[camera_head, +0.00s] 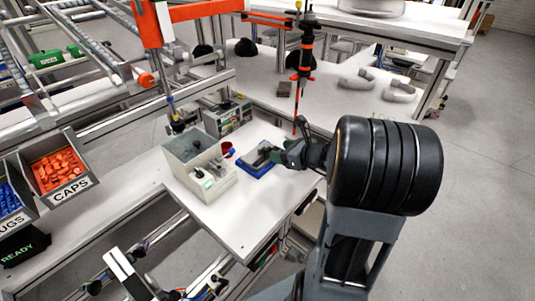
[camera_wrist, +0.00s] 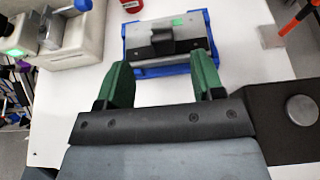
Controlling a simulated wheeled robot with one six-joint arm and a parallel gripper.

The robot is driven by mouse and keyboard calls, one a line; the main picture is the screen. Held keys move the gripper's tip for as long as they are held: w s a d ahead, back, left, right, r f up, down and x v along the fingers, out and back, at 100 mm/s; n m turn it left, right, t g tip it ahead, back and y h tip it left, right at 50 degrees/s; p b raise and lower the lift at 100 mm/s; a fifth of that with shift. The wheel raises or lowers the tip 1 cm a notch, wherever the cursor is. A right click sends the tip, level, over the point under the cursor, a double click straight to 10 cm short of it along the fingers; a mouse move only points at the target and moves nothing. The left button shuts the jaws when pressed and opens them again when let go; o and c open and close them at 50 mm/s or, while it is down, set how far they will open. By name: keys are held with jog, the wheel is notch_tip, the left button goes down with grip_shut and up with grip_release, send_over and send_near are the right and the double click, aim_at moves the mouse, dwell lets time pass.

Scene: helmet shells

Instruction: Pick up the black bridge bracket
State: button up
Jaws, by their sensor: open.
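The black bridge bracket (camera_wrist: 165,43) lies across a grey block (camera_wrist: 192,28) in a blue tray (camera_wrist: 131,55) at the top middle of the wrist view. A raised black part stands at its middle. In the head view the bracket (camera_head: 263,153) is small and dark in the blue tray (camera_head: 256,171) on the white table. My gripper (camera_wrist: 163,78) is open, with two green fingers apart and nothing between them. The fingers point at the tray, and the bracket shows beyond the gap between them. In the head view my gripper (camera_head: 292,155) is just right of the tray.
A pale box (camera_head: 213,187) with open compartments stands left of the tray. A red cup (camera_head: 228,149) is between them. An orange and black hanging tool (camera_head: 304,62) is behind my gripper. The table's front part (camera_head: 235,220) is clear.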

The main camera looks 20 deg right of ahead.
aim_at(267, 148)
jog(key=shift+p+x, duration=0.45)
jog(key=shift+x, duration=2.35)
jog(key=shift+d, duration=0.15)
jog(key=shift+r, duration=0.1)
jog(key=c, duration=1)
